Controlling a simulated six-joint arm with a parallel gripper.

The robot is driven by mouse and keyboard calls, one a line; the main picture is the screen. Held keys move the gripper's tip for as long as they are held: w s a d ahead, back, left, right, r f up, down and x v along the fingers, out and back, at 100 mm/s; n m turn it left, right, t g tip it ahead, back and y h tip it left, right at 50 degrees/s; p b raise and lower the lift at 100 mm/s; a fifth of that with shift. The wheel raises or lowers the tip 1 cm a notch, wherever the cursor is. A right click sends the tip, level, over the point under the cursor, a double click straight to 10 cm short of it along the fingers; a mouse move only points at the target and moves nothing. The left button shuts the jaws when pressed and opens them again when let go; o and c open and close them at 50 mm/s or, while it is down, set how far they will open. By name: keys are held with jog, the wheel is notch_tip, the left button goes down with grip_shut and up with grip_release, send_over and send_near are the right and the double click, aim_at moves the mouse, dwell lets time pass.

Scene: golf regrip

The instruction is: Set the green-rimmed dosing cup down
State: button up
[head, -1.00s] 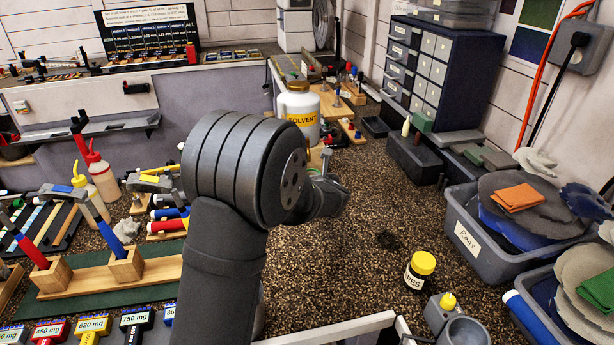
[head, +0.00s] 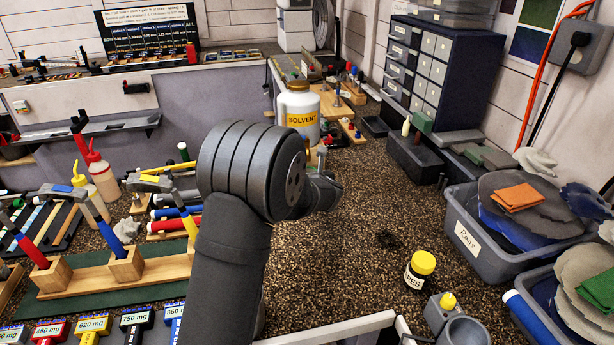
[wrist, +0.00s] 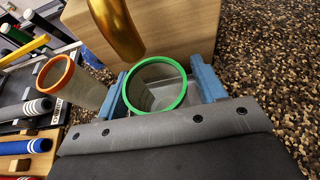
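The green-rimmed dosing cup (wrist: 156,99) shows in the wrist view, seen from above into its mouth. My gripper (wrist: 158,80) has one blue finger against each side of the cup and appears shut on it. Just beyond the cup are a brass-coloured curved part (wrist: 118,28) and a wooden block (wrist: 185,25). An orange-rimmed cup (wrist: 78,88) stands to the left, outside the fingers. In the head view my arm hides the fingers and the cup. Whether the cup's base touches anything is hidden.
In the head view, the solvent jug (head: 300,112) stands behind my arm. A yellow-lidded jar (head: 419,270) and a rag bin (head: 470,240) are to the right, a wooden hammer rack (head: 155,268) to the left. The speckled bench (head: 345,265) between is mostly clear.

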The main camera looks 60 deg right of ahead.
jog(key=shift+r, duration=0.2)
jog(key=shift+s+a+r, duration=0.15)
jog(key=shift+s, duration=0.1)
jog(key=v, duration=1.1)
jog(key=shift+a, duration=0.2)
jog(key=shift+d, duration=0.1)
jog(key=x, duration=1.2)
jog(key=shift+r, duration=0.75)
jog(key=shift+s+a, duration=0.45)
jog(key=shift+s, duration=0.05)
